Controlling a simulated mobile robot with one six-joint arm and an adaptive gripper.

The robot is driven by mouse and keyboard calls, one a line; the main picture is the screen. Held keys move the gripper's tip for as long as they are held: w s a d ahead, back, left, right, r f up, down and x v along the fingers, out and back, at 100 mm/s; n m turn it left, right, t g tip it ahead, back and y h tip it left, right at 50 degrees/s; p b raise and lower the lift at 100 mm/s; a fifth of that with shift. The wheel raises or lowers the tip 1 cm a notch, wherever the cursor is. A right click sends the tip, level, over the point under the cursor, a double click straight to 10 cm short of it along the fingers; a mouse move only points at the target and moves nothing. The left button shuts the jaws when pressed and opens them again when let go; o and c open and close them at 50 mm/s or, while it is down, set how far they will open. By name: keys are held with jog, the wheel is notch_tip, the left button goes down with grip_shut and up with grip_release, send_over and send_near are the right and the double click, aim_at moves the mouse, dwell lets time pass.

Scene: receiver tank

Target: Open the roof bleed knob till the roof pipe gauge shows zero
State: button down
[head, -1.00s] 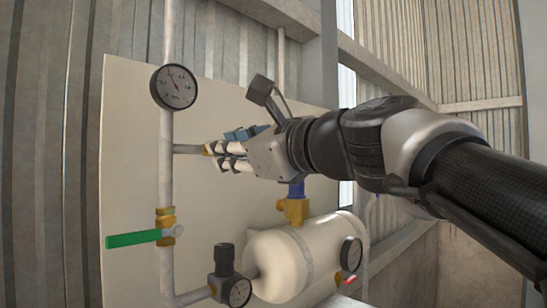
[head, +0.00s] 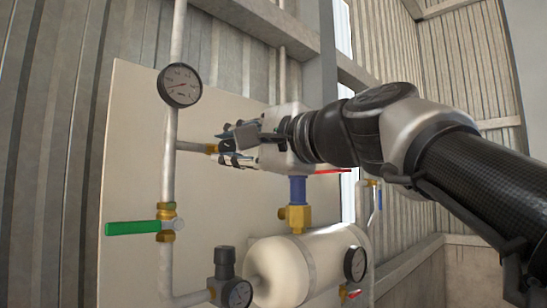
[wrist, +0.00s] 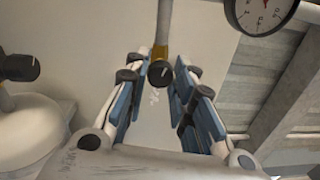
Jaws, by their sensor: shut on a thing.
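The roof bleed knob (wrist: 160,73) is small and black, on a brass fitting (wrist: 159,51) at the end of a short side pipe. In the wrist view it sits between the two fingers of my gripper (wrist: 160,75), which is shut on it. Small pale specks show just below it. In the head view my gripper (head: 222,149) hides the knob; only the brass end (head: 212,148) shows. The roof pipe gauge (head: 180,85) is on the upright pipe at upper left, its needle pointing left and slightly down. Its face is partly cut off in the wrist view (wrist: 262,12).
A green-handled valve (head: 133,228) is on the pipe below. A regulator with a gauge (head: 237,293) and a cream tank (head: 300,268) stand lower down. A blue and brass fitting (head: 297,205) rises above the tank, close under my gripper. A pale board (head: 125,160) is behind.

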jog(key=n+b, duration=0.2)
jog(key=n, duration=0.5)
jog(key=shift+f+g, duration=0.1)
jog(key=shift+g, duration=0.2)
jog(key=n+b, duration=0.1)
jog(key=n, duration=0.5)
jog(key=shift+w+f+y, duration=0.1)
jog(key=shift+f+y, duration=0.05)
jog(key=shift+y, duration=0.15)
jog(key=shift+b, duration=0.3)
jog(key=c, duration=1.8)
grip_release()
jog(key=o, duration=0.5)
jog(key=shift+d, duration=0.1)
jog(key=shift+s+r, duration=0.2)
jog(key=v, duration=1.2)
jog(key=shift+w, duration=0.15)
